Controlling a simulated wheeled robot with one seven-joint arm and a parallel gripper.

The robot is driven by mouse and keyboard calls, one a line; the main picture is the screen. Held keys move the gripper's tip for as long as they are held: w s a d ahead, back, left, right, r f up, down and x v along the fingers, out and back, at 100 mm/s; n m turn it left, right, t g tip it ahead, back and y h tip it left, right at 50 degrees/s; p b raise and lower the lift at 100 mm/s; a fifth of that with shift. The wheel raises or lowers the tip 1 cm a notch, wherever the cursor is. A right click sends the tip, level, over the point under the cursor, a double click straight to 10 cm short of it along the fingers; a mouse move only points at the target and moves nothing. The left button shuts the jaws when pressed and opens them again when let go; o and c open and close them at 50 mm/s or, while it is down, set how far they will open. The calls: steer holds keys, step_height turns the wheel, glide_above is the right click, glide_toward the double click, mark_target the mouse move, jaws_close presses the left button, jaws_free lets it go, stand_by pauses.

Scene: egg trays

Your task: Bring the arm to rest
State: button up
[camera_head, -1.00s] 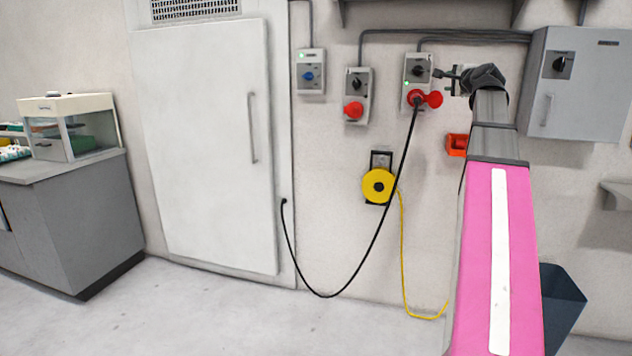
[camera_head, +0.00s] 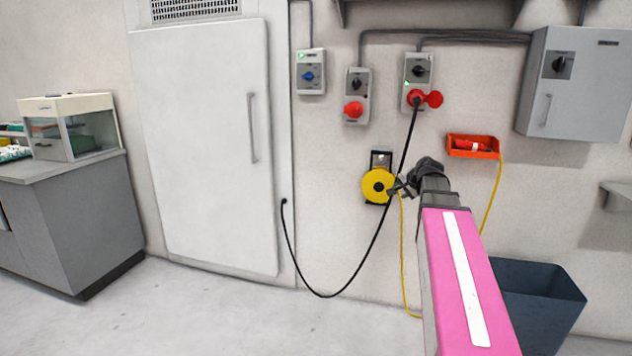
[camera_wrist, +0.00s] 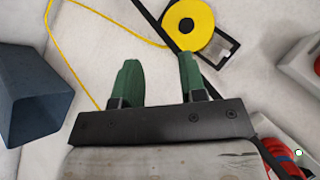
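My gripper (camera_head: 400,188) is at the end of my pink arm, in front of the wall beside the yellow cable reel in the head view. In the wrist view my gripper (camera_wrist: 158,80) shows two green fingers standing wide apart with nothing between them. It is open and empty. The yellow reel (camera_head: 377,186) hangs on the wall; in the wrist view the reel (camera_wrist: 187,24) lies beyond the fingers. I cannot tell from the head view how far the fingertips are from the wall.
An orange tray (camera_head: 473,153) with a red item is on the wall. A dark blue bin (camera_head: 540,295) stands at lower right. The floor at left is clear.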

steer(key=s+a+f+n+g+h, duration=0.1)
steer(key=s+a+f+n+g, duration=0.2)
steer(key=s+f, duration=0.4)
steer(key=s+a+f+n+g+h, duration=0.1)
steer(key=s+a+f+n+g, duration=0.2)
steer(key=s+f, duration=0.5)
steer(key=s+a+f+n+g, duration=0.3)
steer(key=s+a+f, duration=0.2)
steer(key=f, duration=1.3)
steer(key=s, duration=0.3)
steer(key=shift+s+a+g+h, duration=0.25)
steer(key=shift+a+g+h, duration=0.05)
steer(key=shift+a+h, duration=0.1)
steer(key=shift+f, duration=0.1)
